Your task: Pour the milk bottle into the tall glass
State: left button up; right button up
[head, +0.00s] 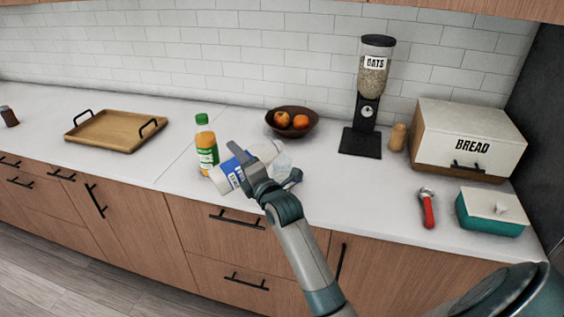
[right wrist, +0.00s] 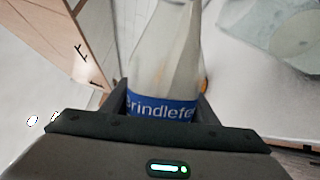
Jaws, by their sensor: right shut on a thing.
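My right gripper (head: 242,166) is shut on the milk bottle (head: 263,151), a pale bottle with a blue label. The bottle is tipped far over, close to level, with its narrow end to the right. In the right wrist view the bottle (right wrist: 165,55) sits between the fingers, its blue label close to the jaws. A clear glass (head: 284,162) is just right of the bottle, partly hidden by my gripper; it also shows in the right wrist view (right wrist: 285,32). I cannot tell whether milk is flowing. My left gripper is not in view.
A juice bottle with a green cap (head: 206,143) stands close left of the milk bottle. Behind are a fruit bowl (head: 313,131) and an oats dispenser (head: 360,142). A wooden tray (head: 112,143) lies left; a bread box (head: 430,130), red-handled tool (head: 428,210) and teal container (head: 485,224) are right.

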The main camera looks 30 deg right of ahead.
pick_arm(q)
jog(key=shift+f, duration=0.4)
pick_arm(e)
jog(key=n, duration=0.1)
jog(key=f+n, duration=0.1)
jog(key=shift+d+f+n, duration=0.1)
jog(key=shift+d+n, duration=0.2)
jog(key=shift+f, duration=0.1)
jog(key=shift+d+f+n, duration=0.15)
jog(key=shift+f+n, duration=0.05)
jog(key=shift+n, duration=0.2)
jog(key=shift+f, duration=0.1)
